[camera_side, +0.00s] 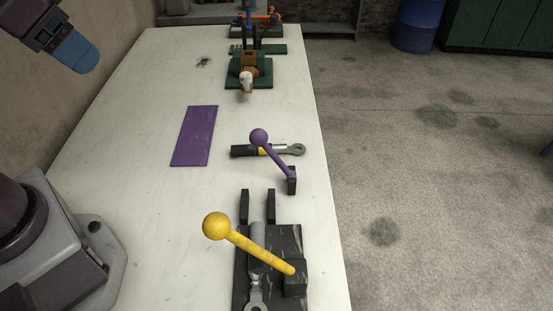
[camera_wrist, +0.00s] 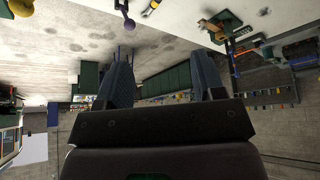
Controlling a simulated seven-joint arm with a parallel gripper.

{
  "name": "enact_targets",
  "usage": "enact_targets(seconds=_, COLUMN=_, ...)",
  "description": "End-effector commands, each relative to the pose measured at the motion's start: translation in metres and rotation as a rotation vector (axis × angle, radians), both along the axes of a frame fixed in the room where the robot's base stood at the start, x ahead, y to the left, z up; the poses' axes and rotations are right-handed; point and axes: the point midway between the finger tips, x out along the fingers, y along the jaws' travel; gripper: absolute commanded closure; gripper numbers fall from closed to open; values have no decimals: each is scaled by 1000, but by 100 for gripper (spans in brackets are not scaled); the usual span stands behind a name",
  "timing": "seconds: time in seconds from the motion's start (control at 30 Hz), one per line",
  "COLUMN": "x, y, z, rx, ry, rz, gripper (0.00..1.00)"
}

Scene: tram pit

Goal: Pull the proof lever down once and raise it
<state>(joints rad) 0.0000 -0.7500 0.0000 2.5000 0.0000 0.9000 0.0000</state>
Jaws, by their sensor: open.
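Two ball-ended levers show, and I cannot tell by any label which is the proof lever. The yellow lever (camera_side: 255,252) slants up to the left from a block on a dark fixture (camera_side: 285,236), its ball at the upper end. The smaller purple lever (camera_side: 275,156) also slants up to the left, from a black post (camera_side: 292,182). My gripper (camera_wrist: 163,78) is open and empty, high at the upper left of the side view, away from both levers.
A spanner-like tool (camera_side: 268,151) lies behind the purple lever. Another metal tool (camera_side: 257,262) lies in the dark fixture. A flat purple plate (camera_side: 193,136) lies mid-table. A green-based device (camera_side: 248,75) stands farther back. The table's left part is mostly clear.

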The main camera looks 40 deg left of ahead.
Motion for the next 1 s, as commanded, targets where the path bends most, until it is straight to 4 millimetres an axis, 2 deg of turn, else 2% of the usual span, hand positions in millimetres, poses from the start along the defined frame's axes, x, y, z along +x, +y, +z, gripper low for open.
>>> enact_targets(seconds=0.47, x=0, y=0, z=0, rx=0, ry=0, rz=0, gripper=38)
enact_targets(seconds=0.5, x=0, y=0, z=0, rx=0, ry=0, rz=0, gripper=40)
enact_targets(seconds=0.67, x=2, y=-4, z=-9, rx=1, ry=46, rz=-21, gripper=77)
enact_targets(seconds=0.77, x=15, y=-11, z=-18, rx=4, ry=115, rz=-51, gripper=100)
enact_targets(seconds=0.87, x=42, y=-22, z=-19, rx=13, ry=184, rz=-94, gripper=100)
enact_targets(seconds=1.0, x=88, y=-42, z=-22, rx=40, ry=281, rz=-184, gripper=100)
